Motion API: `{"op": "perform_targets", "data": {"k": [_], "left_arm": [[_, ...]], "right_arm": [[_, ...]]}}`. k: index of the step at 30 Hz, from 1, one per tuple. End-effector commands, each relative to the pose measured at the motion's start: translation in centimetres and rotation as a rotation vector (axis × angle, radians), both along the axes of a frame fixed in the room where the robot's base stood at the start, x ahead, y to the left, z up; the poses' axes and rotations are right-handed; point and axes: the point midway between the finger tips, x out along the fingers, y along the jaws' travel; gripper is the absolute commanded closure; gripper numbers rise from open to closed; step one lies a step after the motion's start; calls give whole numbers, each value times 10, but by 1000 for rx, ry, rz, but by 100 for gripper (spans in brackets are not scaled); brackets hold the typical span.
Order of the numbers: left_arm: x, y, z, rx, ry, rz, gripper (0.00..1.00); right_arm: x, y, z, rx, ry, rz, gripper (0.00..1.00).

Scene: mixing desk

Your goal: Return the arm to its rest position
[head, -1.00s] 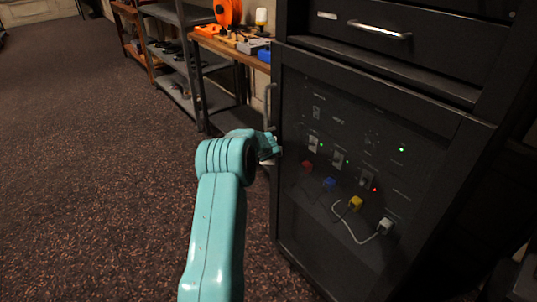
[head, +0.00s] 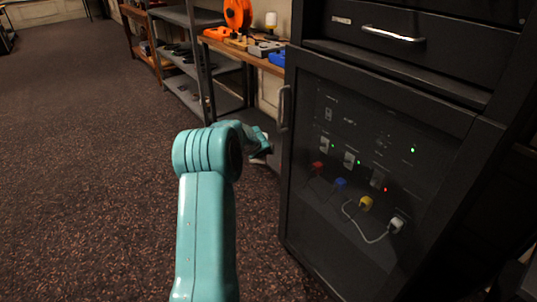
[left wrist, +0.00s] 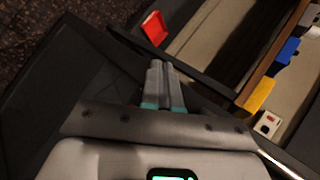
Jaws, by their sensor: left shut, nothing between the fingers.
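My left arm reaches up from the bottom of the head view. Its gripper (head: 264,148) is small and partly hidden behind the wrist, just left of the black cabinet (head: 300,190) and below its door handle (head: 285,107). A narrow gap shows between gripper and cabinet. In the left wrist view the two grey fingers (left wrist: 163,68) are together, with nothing between them. My right gripper is in neither view.
Behind the cabinet's clear door are red (head: 317,168), blue (head: 340,184), yellow (head: 366,203) and white (head: 397,224) plugs. Shelves (head: 170,55) and a wooden bench (head: 228,47) with tools stand behind. Carpet (head: 90,160) at left is clear.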

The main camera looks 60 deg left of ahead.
Motion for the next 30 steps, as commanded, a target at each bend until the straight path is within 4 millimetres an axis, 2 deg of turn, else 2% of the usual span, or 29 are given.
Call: {"op": "perform_targets", "data": {"k": [1,3,9,14,17,20,23,24,26,27,29,30], "left_arm": [[-7,-1,9,0,1,2,100],[-13,-2,14,0,0,1,100],[-21,-4,18,-1,0,1,100],[-21,-6,16,-6,-1,0,100],[-9,-22,0,-54,-21,-9,100],[18,-64,-34,-174,-68,-20,100],[49,-128,-76,-346,-120,-20,100],[59,-157,-93,-419,-135,-14,100],[71,-201,-116,-527,-151,3,100],[76,-232,-130,-598,-156,16,100],[81,-279,-149,-705,-156,46,100],[81,-311,-161,-774,-149,70,100]], "right_arm": [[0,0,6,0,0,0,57],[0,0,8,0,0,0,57],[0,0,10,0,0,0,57],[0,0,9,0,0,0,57],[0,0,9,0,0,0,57],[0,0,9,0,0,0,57],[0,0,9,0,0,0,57],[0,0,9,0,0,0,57],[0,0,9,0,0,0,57],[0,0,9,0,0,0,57],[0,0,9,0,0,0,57],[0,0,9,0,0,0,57]]}}
